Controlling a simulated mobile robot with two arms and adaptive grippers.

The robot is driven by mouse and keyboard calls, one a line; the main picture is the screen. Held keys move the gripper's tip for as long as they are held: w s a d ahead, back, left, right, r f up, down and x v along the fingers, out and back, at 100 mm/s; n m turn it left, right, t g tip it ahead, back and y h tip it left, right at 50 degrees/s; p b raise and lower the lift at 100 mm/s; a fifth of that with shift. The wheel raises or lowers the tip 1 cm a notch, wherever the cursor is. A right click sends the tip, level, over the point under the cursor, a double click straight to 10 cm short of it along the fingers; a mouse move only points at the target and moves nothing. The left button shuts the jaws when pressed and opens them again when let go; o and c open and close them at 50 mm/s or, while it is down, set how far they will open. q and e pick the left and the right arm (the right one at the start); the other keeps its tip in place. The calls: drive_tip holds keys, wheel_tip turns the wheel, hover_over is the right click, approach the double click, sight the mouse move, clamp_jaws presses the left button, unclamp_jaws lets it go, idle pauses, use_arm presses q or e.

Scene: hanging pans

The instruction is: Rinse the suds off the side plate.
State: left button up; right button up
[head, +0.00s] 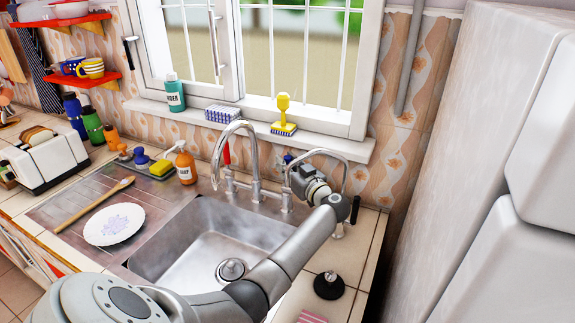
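The side plate (101,237) is white, with pale purple suds (116,224) over its middle. It lies on the metal drainboard (70,214) left of the sink (215,206). A tall curved faucet (256,170) stands behind the basin, and no running water can be made out. My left arm crosses over the basin's front right. My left gripper (291,163) is behind the sink by a second, smaller curved tap (330,152), well away from the plate. Its fingers are small and partly hidden by my wrist, so its opening is unclear. My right gripper is not in view.
A wooden spoon (95,205) lies beside the plate. An orange soap bottle (185,165) and sponge (161,168) stand behind the drainboard. A toaster (48,160) is at left. A black stopper (328,285) sits on the right counter. A fridge (460,170) fills the right side.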

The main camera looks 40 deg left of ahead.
use_arm(q)
clamp_jaws()
drive_tip(key=shift+s+d+f+n+y, duration=0.15)
drive_tip(key=shift+s+d+n+y, duration=0.15)
drive_tip(key=shift+s+n, duration=0.3)
drive_tip(key=shift+s+d+n+y, duration=0.1)
drive_tip(key=shift+s+n+y, duration=0.5)
drive_tip(key=shift+n, duration=0.3)
drive_tip(key=o, duration=0.5)
unclamp_jaws()
drive_tip(key=shift+o, duration=0.2)
drive_tip(key=shift+d, duration=0.1)
